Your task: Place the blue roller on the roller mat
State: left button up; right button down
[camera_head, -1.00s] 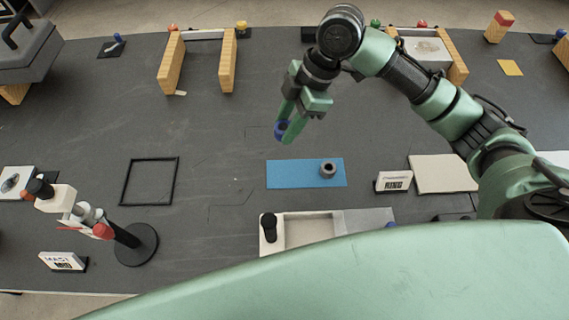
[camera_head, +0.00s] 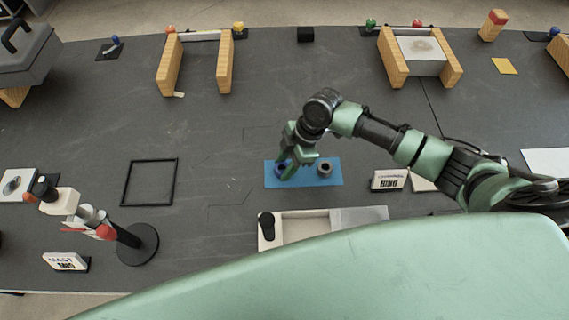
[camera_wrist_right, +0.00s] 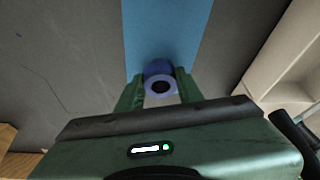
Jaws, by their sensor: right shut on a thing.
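The blue roller (camera_wrist_right: 158,75) is between the two fingers of my right gripper (camera_wrist_right: 158,90) in the right wrist view. My right gripper (camera_head: 284,174) is shut on it. In the head view the roller (camera_head: 280,170) shows partly behind the fingers, over the left part of the blue roller mat (camera_head: 335,178). The mat also shows in the right wrist view (camera_wrist_right: 165,30). I cannot tell whether the roller touches the mat. A grey roller (camera_head: 324,169) stands on the mat, to the right of my gripper. My left gripper is not in view.
A label block (camera_head: 388,181) stands right of the mat. A white tray (camera_head: 305,228) lies in front of it. A black square frame (camera_head: 150,182) and a stand with a round black base (camera_head: 138,245) are to the left. The table behind the mat is clear.

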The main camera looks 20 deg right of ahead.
jog(key=shift+f, duration=0.2)
jog(key=c, duration=0.9)
grip_release()
jog(key=shift+r, duration=0.25)
jog(key=b+v, duration=0.1)
jog(key=v, duration=1)
jog(key=shift+d+r, duration=0.25)
jog(key=shift+r, duration=0.1)
jog(key=shift+s, duration=0.1)
